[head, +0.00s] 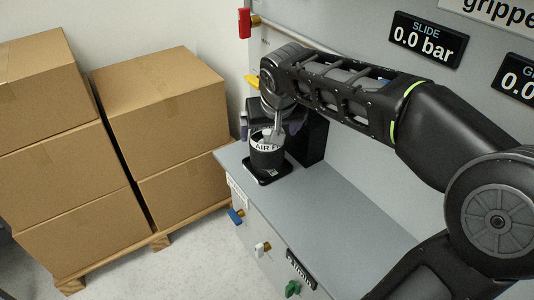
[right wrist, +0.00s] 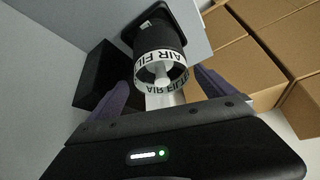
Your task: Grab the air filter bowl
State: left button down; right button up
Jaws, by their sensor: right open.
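The air filter bowl (head: 267,152) is a dark cup with a white band lettered "AIR FIL". It stands upright on a black base (head: 267,174) at the left end of the grey bench. In the right wrist view the bowl (right wrist: 160,60) lies ahead, between the lines of the two fingers. My right gripper (right wrist: 160,95) is open, with its purple-grey fingers apart on either side and nothing held. In the head view my right gripper (head: 268,130) is over and behind the bowl, partly hidden by the wrist. Whether the fingers touch the bowl cannot be told. My left gripper is not in view.
A black block (head: 310,138) stands right beside the bowl. The grey bench top (head: 345,210) is clear toward the front. Panel displays (head: 428,39) hang on the wall. Stacked cardboard boxes (head: 165,100) stand left. Coloured valves (head: 236,216) stick out of the bench front.

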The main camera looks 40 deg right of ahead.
jog(key=shift+w+f, duration=0.15)
jog(key=shift+f, duration=0.15)
jog(key=shift+b+x, duration=0.55)
jog(key=shift+x, duration=2.1)
jog(key=shift+a, duration=0.15)
jog(key=c, duration=1.6)
jog(key=shift+r, duration=0.1)
